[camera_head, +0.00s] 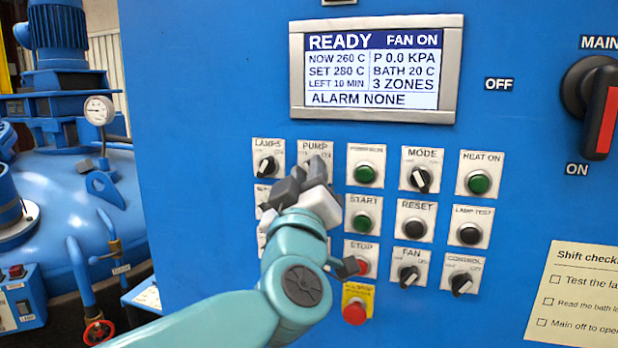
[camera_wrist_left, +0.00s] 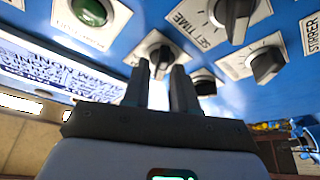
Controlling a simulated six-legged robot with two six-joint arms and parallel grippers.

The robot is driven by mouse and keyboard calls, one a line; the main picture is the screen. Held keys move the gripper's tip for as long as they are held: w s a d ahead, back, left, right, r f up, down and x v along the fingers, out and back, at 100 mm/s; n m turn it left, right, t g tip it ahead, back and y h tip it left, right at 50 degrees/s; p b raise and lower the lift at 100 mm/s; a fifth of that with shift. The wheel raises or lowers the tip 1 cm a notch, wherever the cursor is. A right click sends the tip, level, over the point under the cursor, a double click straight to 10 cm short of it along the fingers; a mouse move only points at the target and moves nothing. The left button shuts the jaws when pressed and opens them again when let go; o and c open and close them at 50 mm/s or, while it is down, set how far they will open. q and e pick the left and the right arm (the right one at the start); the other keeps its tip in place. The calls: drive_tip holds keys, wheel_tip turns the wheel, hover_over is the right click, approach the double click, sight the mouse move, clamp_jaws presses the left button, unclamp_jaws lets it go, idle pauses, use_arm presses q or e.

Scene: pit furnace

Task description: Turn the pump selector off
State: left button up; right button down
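The pump selector is a dark knob on a white plate under the PUMP label (camera_head: 314,146) in the head view. There my left gripper (camera_head: 304,178) covers the knob. In the left wrist view the pump selector (camera_wrist_left: 160,56) shows between the two dark fingertips of my left gripper (camera_wrist_left: 160,76). The fingers are apart, with a narrow gap between them. The tips are close to the panel, one on each side of the knob; I cannot tell whether they touch it. The knob's exact angle is hard to read. My right gripper is not in view.
The lamps selector (camera_head: 267,166) is just left of the pump selector and a green button (camera_head: 365,174) just right. The stop button (camera_head: 361,266) and a red emergency button (camera_head: 355,311) sit lower. The display (camera_head: 376,68) above reads READY, FAN ON, P 0.0 KPA.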

use_arm(q)
drive_tip(key=shift+o, duration=0.3)
drive_tip(key=shift+s+f, duration=0.1)
drive_tip(key=b+v, duration=0.5)
drive_tip(key=v, duration=1.1)
drive_tip(key=shift+a+f, duration=0.1)
